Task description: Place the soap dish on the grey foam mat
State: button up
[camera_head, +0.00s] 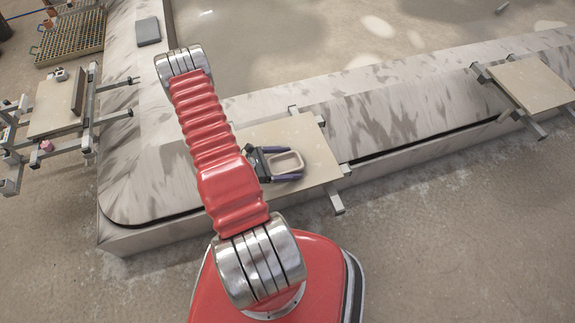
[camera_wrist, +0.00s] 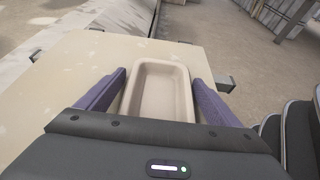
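The soap dish (camera_head: 286,163) is a shallow beige rectangular dish with rounded corners, lying upright and empty on a pale board. In the wrist view the soap dish (camera_wrist: 162,88) lies between the two purple fingers of my gripper (camera_wrist: 160,76). A narrow strip of board shows between the left finger and the dish, so my gripper looks open around it. In the head view my gripper (camera_head: 287,164) is low over the board, a finger along each long side of the dish. A flat dark grey pad (camera_head: 148,31), which looks like the foam mat, lies bare on the carousel's stone-like top at the upper left.
The pale board (camera_head: 317,150) rests on metal bars at the carousel's edge (camera_head: 420,150). Another board (camera_head: 535,85) sits at the right. A rack at the left holds a board (camera_head: 52,108) with small items nearby. A yellow grate (camera_head: 72,38) stands at the upper left.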

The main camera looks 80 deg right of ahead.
jog(key=shift+r, duration=0.1)
jog(key=shift+w+a+r, duration=0.15)
jog(key=shift+w+r, duration=0.05)
jog(key=shift+w, duration=0.2)
jog(key=v, duration=1.1)
dwell(0.4)
jog(key=shift+w, duration=0.1)
